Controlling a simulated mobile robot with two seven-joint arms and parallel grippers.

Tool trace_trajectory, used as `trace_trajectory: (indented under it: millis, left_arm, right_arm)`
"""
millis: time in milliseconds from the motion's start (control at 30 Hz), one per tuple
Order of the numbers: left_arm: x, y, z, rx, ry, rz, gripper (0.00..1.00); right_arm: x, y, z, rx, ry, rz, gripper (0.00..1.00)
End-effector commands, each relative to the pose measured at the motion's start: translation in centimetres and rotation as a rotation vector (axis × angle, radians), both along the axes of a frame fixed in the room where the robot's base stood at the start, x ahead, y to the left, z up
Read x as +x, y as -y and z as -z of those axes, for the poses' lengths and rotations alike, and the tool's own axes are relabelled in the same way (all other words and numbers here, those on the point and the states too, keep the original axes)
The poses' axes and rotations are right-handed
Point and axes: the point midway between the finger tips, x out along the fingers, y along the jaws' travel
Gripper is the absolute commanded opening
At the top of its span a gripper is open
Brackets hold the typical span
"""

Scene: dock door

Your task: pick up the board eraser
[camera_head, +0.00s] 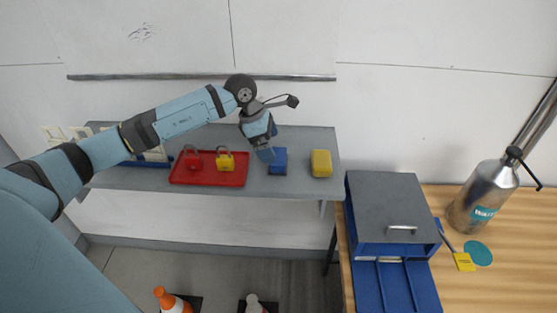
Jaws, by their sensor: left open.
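The board eraser (280,158) appears to be the blue block with a dark lower edge on the grey wall shelf (300,184). My left arm reaches in from the left. My left gripper (268,156) points down just at the left side of the blue block and is open. It overlaps the block's left edge in the picture, and I cannot tell whether it touches it. The fingertips are small and partly hard to make out. My right gripper is not in view.
A yellow block (321,163) sits right of the eraser. A red tray (209,179) with a red padlock (193,162) and a yellow padlock (226,162) lies left. A grey-topped blue drawer box (395,205) and a metal bottle (482,197) stand on the wooden bench (510,250).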

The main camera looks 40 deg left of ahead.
Motion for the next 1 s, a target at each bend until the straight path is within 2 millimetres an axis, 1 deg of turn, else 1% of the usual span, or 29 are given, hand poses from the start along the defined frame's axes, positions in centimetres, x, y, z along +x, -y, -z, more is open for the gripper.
trace_trajectory:
  millis: [167, 267, 400, 467, 700, 767, 800, 867, 1000]
  left_arm:
    - [0.2, 0.3, 1.0, -0.002, -0.003, -0.001, 1.00]
    - [0.4, 0.6, 2.2, -0.003, -0.004, -0.001, 1.00]
    - [0.8, 1.3, 4.3, -0.005, -0.004, -0.001, 1.00]
    - [1.0, 1.4, 4.9, -0.002, -0.002, -0.002, 1.00]
    - [1.0, 1.5, 5.2, -0.002, -0.001, -0.001, 1.00]
    - [1.0, 1.5, 5.2, -0.002, -0.001, -0.001, 0.86]
    - [1.0, 1.4, 5.2, -0.002, -0.001, -0.001, 0.77]
    - [1.0, 1.4, 5.2, -0.002, -0.001, -0.001, 0.65]
    - [1.1, 1.4, 5.1, -0.002, -0.001, -0.001, 0.65]
  right_arm:
    - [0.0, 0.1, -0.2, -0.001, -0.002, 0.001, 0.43]
    - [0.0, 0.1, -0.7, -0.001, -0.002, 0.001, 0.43]
    - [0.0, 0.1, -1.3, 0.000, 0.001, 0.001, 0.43]
    - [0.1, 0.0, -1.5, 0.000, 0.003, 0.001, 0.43]
    - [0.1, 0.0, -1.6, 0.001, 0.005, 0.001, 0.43]
    - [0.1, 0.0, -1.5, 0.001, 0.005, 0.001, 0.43]
    - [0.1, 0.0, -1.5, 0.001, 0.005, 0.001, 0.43]
    - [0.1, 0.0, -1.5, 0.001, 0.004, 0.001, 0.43]
    - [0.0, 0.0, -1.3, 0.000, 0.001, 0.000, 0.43]
